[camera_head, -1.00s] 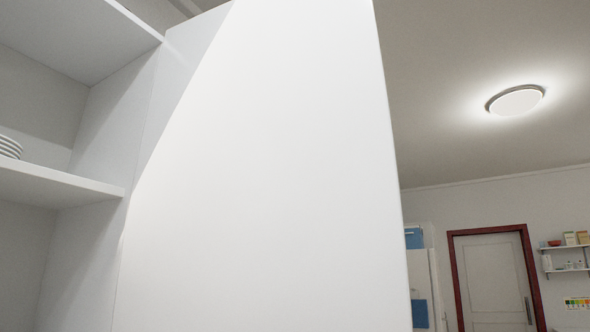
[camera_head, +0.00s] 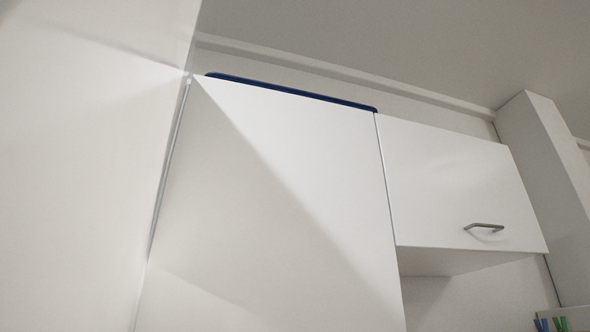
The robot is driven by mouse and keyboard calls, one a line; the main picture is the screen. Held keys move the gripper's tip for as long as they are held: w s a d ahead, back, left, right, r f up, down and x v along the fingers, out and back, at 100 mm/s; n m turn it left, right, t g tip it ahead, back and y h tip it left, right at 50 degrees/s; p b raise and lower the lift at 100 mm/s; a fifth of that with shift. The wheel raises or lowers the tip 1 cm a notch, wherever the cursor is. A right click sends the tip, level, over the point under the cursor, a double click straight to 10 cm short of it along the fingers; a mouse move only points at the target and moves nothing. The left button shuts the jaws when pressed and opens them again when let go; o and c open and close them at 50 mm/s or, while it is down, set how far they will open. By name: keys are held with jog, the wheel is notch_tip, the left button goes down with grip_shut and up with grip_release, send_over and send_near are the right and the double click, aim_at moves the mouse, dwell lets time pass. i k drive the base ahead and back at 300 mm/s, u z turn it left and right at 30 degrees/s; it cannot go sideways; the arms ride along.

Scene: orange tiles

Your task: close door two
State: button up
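A large white panel (camera_head: 80,150) fills the left side of the view, close to me. Beside it is a tall white flat panel (camera_head: 270,200), with a narrow dark gap along the edge between them. No handle shows on either panel, and I cannot tell which of them is door two. A smaller white cabinet door (camera_head: 450,180) on the right has a metal handle (camera_head: 484,227) and looks shut. My gripper is not in view.
A dark blue flat object (camera_head: 290,92) lies on top of the middle cabinet. A white column (camera_head: 545,180) stands at the right. Below the small cabinet is an open recess (camera_head: 480,295). Small blue and green items (camera_head: 552,324) show at the lower right.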

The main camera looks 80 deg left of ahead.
aim_at(92, 92)
jog(key=i, duration=0.55)
jog(key=u, duration=4.15)
jog(key=i, duration=0.5)
jog(key=u, duration=0.05)
jog(key=k, duration=0.65)
jog(key=z, duration=0.45)
